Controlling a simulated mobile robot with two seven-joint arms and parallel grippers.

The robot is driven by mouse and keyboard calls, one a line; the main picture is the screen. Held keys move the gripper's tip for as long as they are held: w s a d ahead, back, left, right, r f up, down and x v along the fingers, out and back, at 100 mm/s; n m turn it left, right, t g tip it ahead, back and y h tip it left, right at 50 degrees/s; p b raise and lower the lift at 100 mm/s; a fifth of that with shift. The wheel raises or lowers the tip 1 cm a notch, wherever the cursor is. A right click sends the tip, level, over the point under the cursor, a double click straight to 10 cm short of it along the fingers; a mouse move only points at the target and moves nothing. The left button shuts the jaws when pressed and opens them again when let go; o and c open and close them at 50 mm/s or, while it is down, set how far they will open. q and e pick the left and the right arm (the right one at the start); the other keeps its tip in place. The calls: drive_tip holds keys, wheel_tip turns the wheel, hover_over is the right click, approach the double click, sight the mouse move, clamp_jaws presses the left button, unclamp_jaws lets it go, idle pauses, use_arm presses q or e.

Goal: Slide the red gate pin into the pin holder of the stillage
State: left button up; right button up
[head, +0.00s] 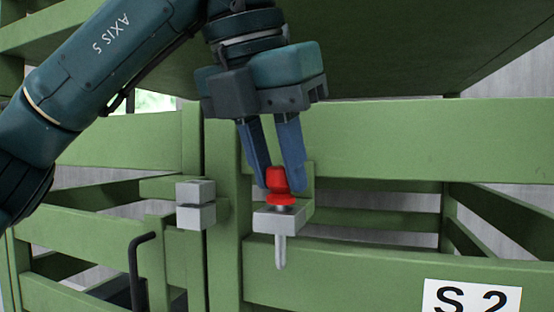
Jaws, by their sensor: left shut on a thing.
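The red gate pin (279,185) is upright at the middle of the head view, with its red head on top. My left gripper (279,178) comes down from above and is shut on the red head, a blue finger on each side. The pin holder (279,219) is a grey block on the green stillage (360,285). The pin's silver shank passes through the holder, and its lower end (281,250) shows below the block. A short bit of shank shows between the red collar and the block. My right gripper is not in view.
A grey two-part block (196,205) sits on the green post left of the holder. A black bent rod (138,270) stands at lower left. A green panel (400,60) overhangs above. A white "S 2" label (471,297) is at lower right.

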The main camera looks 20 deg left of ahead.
use_arm(q)
drive_tip(key=shift+f, duration=0.25)
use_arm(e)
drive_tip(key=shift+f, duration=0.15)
use_arm(q)
drive_tip(key=o, duration=1.1)
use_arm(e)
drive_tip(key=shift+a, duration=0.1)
use_arm(q)
drive_tip(key=p+v, duration=0.4)
drive_tip(key=v, duration=0.9)
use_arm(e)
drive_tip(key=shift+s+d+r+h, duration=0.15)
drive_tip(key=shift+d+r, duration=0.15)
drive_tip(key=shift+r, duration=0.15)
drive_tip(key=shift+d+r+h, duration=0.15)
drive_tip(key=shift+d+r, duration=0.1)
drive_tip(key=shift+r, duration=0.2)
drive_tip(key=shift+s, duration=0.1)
